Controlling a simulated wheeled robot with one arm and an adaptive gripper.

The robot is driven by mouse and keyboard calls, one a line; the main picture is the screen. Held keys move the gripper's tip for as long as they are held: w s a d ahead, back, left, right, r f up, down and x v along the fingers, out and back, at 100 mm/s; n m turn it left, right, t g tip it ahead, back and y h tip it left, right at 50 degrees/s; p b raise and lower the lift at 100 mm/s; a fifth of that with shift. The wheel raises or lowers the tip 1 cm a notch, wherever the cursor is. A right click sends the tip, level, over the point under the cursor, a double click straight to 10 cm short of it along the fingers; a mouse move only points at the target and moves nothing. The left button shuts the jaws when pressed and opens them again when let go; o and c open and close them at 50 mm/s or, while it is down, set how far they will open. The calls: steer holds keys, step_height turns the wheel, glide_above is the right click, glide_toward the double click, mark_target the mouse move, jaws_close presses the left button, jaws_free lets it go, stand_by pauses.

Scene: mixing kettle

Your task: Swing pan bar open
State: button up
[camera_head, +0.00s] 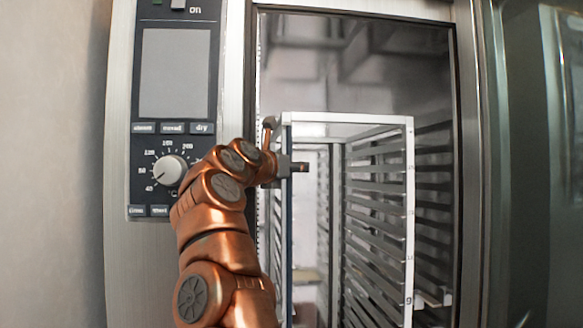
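A tall metal pan rack (342,129) stands inside the open oven cavity, with several tray runners down both sides. A narrow upright bar (287,245), which looks like the pan bar, runs down the rack's front left edge. My copper arm reaches up from the bottom, and my gripper (297,168) is at the upper part of this bar. The gripper's dark tip overlaps the bar in the picture and points right. The arm's end hides part of the bar, so I cannot tell whether they touch. The finger opening is not clear.
The oven's control panel (176,88), with a screen and a round knob (169,170), is left of my arm. A glass door (535,150) stands at the right. The oven's metal frame (467,200) borders the cavity. The rack's middle is empty of pans.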

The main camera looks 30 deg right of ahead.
steer(key=shift+w+a+r, duration=0.1)
steer(key=shift+w+r, duration=0.1)
stand_by(0.6)
